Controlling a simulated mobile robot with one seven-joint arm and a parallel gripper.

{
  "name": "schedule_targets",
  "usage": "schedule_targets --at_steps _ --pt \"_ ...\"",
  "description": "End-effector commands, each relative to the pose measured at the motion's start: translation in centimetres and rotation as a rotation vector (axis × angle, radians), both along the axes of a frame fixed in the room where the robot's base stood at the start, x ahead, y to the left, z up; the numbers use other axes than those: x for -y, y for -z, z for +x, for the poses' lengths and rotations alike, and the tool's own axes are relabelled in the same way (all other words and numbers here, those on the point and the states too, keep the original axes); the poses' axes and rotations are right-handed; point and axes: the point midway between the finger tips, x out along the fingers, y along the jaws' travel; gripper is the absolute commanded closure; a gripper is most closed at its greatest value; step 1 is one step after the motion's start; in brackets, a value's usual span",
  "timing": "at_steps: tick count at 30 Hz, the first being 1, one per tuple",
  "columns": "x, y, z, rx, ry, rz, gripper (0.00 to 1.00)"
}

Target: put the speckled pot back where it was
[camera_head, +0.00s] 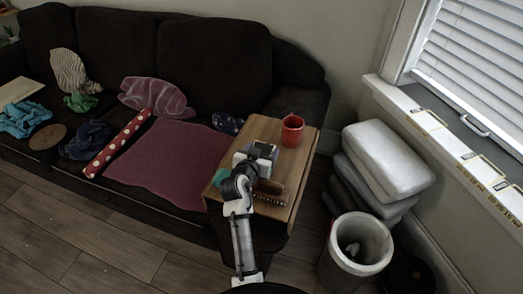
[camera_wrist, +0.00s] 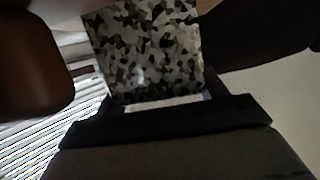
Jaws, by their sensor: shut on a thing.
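The speckled pot (camera_wrist: 145,50), patterned in black, grey and white, fills the upper middle of the wrist view. It sits at the jaws of my gripper (camera_wrist: 155,112), which is shut on it. Its upper part is cut off by the frame edge. In the head view my gripper (camera_head: 262,158) is over the small wooden table (camera_head: 258,130). I cannot make out the pot there, as my arm and gripper cover that spot. Whether the pot touches the tabletop is not clear.
A red mug (camera_head: 292,130) stands at the table's back right. A brown brush (camera_head: 271,192) and a teal item (camera_head: 221,179) are close to my gripper. The dark sofa (camera_head: 215,55) is behind, left; stacked cushions (camera_head: 388,160) and a pale bin (camera_head: 357,245) are right.

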Motion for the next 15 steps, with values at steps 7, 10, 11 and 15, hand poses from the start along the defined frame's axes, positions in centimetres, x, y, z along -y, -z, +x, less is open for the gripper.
schedule_targets --at_steps 7,10,11,15 --pt "-0.02 -0.07 0.04 0.004 -0.001 0.000 0.67" --pt "0.00 0.29 0.03 0.002 0.000 0.000 0.28" --pt "-0.01 0.18 0.03 0.002 0.000 0.000 0.24" --pt "-0.01 0.16 0.03 0.002 0.000 -0.001 0.07"
